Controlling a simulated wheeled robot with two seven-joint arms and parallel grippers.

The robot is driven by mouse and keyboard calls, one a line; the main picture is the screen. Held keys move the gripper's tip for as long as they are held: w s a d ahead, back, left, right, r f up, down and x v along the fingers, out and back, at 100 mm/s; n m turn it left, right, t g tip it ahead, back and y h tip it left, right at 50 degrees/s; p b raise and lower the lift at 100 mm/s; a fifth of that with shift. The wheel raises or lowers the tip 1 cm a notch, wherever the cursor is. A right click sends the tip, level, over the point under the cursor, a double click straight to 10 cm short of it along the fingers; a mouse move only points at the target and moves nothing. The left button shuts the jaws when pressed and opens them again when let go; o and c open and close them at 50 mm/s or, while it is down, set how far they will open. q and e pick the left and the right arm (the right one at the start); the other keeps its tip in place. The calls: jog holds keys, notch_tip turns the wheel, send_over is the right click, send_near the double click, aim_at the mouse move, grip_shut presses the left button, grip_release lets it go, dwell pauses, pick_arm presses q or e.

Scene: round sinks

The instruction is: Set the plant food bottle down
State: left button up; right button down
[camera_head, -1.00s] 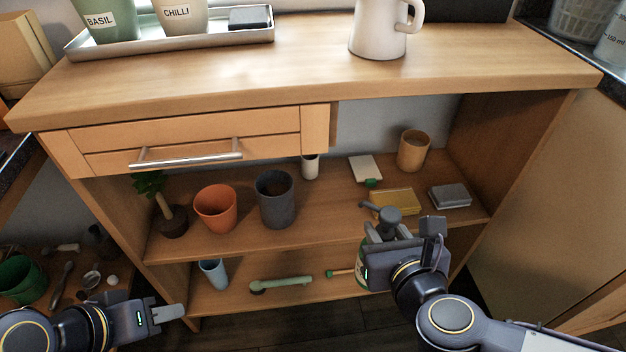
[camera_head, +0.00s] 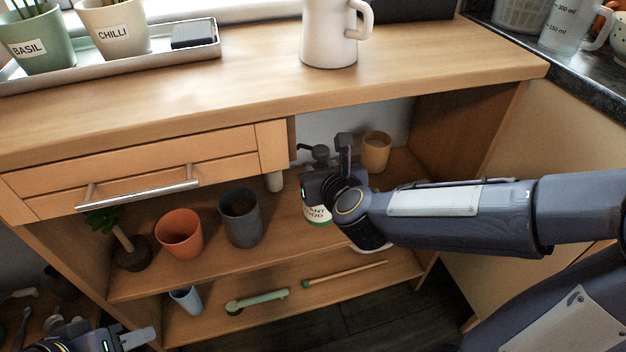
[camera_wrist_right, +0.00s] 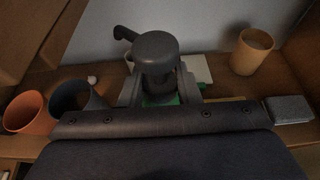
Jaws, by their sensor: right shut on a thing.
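The plant food bottle (camera_head: 317,214) has a white and green label and a dark grey pump top. It is upright at the upper shelf, right of the dark grey pot. My right gripper (camera_head: 322,178) is shut on it and hides much of its body. In the right wrist view the pump head (camera_wrist_right: 156,52) stands between the fingers of my right gripper (camera_wrist_right: 160,92). I cannot tell whether the bottle's base touches the shelf. My left gripper (camera_head: 135,338) is at the lower left, away from the bottle, and its fingers look close together, but their gap is unclear.
The upper shelf (camera_head: 190,270) holds an orange pot (camera_head: 179,236), a dark grey pot (camera_head: 240,220), a small plant (camera_head: 125,245) and a tan cup (camera_head: 376,152). A grey block (camera_wrist_right: 288,109) lies at right in the wrist view. A drawer (camera_head: 140,175) overhangs the left part.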

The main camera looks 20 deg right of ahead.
jog(key=w+f+b, duration=0.4)
jog(key=f, duration=0.2)
jog(key=shift+w+f, duration=0.35)
jog(key=shift+f, duration=0.05)
jog(key=shift+a, duration=0.1)
jog(key=shift+f+b, duration=0.15)
jog(key=shift+b, duration=0.3)
jog(key=c, duration=1.5)
grip_release()
jog(key=shift+f, duration=0.1)
jog(key=o, duration=0.4)
